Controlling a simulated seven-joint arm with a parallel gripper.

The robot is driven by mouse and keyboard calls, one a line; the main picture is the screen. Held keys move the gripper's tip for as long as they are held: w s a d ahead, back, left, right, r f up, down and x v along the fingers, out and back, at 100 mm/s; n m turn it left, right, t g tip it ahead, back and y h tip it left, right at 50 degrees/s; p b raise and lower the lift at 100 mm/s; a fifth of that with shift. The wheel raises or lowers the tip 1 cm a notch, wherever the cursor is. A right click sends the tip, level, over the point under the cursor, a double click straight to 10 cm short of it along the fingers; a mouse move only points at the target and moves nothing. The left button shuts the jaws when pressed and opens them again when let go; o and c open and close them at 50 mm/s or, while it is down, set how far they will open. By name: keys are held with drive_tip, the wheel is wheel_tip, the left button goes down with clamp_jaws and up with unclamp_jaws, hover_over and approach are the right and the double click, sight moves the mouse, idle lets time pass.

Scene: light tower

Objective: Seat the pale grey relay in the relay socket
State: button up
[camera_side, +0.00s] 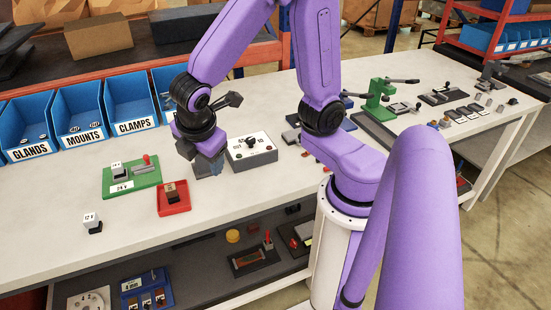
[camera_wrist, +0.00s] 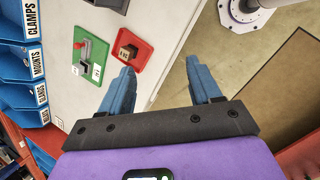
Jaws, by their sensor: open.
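A green base (camera_side: 132,178) with a red lever and a front label reading 24 V lies on the bench; it also shows in the wrist view (camera_wrist: 92,40). A grey block (camera_side: 120,173) sits on it; I cannot tell whether this is the socket alone or holds a relay. A small pale block with a dark lower part, marked 12 V (camera_side: 91,220), stands alone to the front left. A brown block (camera_side: 171,191) lies in a red tray (camera_side: 184,206). My gripper (camera_side: 209,170) is open above the bench, right of the red tray; its fingers (camera_wrist: 160,78) show nothing between them.
A white control box (camera_side: 251,150) stands right of my gripper. Blue bins (camera_side: 80,113) line the back edge. A green press-like fixture (camera_side: 379,92) and several small parts lie farther right. The bench between the 12 V block and red tray is clear.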

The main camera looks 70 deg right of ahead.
drive_tip(key=s+d+m+g+y, duration=0.1)
drive_tip(key=s+y, duration=0.1)
drive_tip(key=s, duration=0.5)
drive_tip(key=s+d+r+m+g+y, duration=0.1)
drive_tip(key=s+m+y, duration=0.1)
drive_tip(key=s, duration=0.6)
drive_tip(key=shift+d+r, duration=0.25)
drive_tip(key=shift+d, duration=0.05)
